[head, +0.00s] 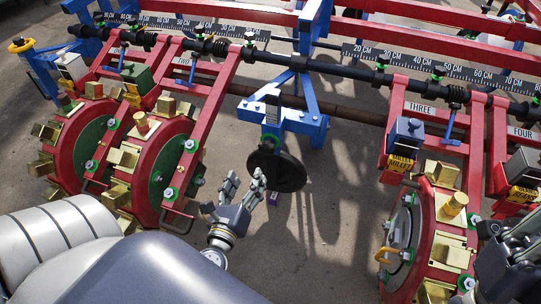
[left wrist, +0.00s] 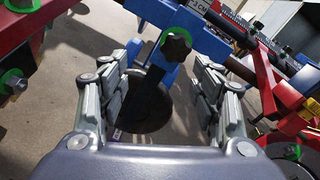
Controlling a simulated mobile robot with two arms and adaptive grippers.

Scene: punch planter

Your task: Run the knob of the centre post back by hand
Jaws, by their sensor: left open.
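The centre post's blue bracket (head: 300,122) hangs from the dark toolbar in the middle of the head view. Its black star-shaped knob (left wrist: 176,45) shows clearly in the left wrist view, with a green ring behind it. In the head view the knob (head: 268,142) is small and dark. A black disc (head: 285,172) hangs below it. My left gripper (head: 243,184) is open and empty, below and left of the knob. In the left wrist view its fingers (left wrist: 162,62) stand apart, with the knob beyond them. My right gripper (head: 518,250) is partly cut off at the right edge.
Red planter wheels with brass blocks stand left (head: 150,170) and right (head: 440,230) of the post. The toolbar (head: 345,70) and a centimetre scale (head: 430,66) run across behind. Bare floor (head: 335,215) lies between the post and the right wheel.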

